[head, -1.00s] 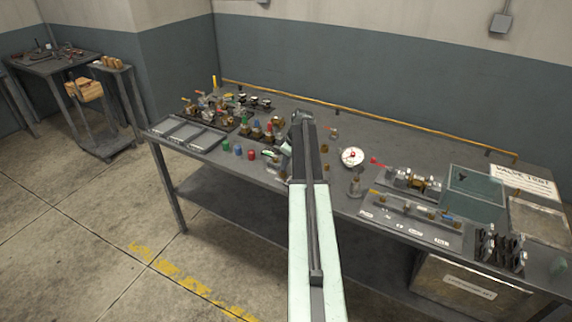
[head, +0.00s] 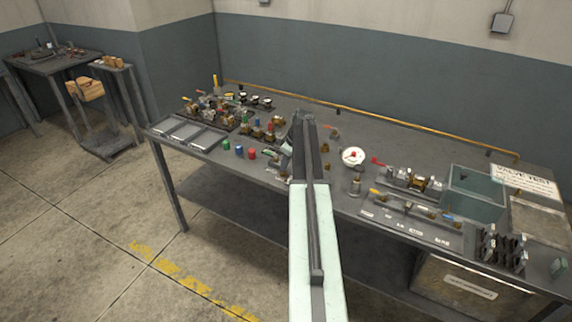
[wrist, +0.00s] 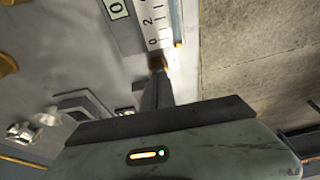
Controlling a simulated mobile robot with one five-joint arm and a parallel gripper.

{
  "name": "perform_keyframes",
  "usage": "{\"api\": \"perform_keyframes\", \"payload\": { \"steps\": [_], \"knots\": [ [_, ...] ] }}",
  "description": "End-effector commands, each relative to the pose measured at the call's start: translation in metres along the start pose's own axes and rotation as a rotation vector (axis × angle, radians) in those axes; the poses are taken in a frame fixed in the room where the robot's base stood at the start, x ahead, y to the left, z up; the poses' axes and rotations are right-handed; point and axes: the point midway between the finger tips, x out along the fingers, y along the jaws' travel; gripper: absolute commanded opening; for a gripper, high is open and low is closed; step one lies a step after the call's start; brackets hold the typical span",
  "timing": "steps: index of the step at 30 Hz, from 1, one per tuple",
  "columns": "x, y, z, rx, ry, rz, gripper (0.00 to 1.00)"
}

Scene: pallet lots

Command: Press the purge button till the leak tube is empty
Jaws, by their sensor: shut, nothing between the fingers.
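In the wrist view my gripper (wrist: 157,88) is shut and empty, its fingertips near a small brass-coloured piece (wrist: 157,62) at the lower end of a white scale strip (wrist: 153,22). The strip is marked 0, 1, 2. I cannot tell whether the fingers touch the brass piece. The leak tube and its liquid level cannot be made out clearly, and the purge button cannot be identified for sure. In the head view my arm reaches over the front edge of the grey bench (head: 330,200) and hides much of this spot.
Green, blue and red pieces (head: 239,152) stand left of my arm. Several valves (head: 200,115) sit behind them.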

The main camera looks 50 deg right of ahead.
Motion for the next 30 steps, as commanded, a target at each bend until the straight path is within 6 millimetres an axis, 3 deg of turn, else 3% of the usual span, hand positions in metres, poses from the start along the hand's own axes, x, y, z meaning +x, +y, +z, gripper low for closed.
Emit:
{"api": "perform_keyframes", "payload": {
  "steps": [1,9,15,30],
  "knots": [
    [-0.017,-0.001,-0.005,0.0,0.001,0.0,0.0],
    [-0.083,-0.001,-0.009,0.001,0.002,0.002,0.0],
    [-0.122,-0.001,-0.008,0.002,0.002,0.002,0.0],
    [-0.126,-0.001,-0.006,0.0,0.001,0.001,0.0]
  ]
}}
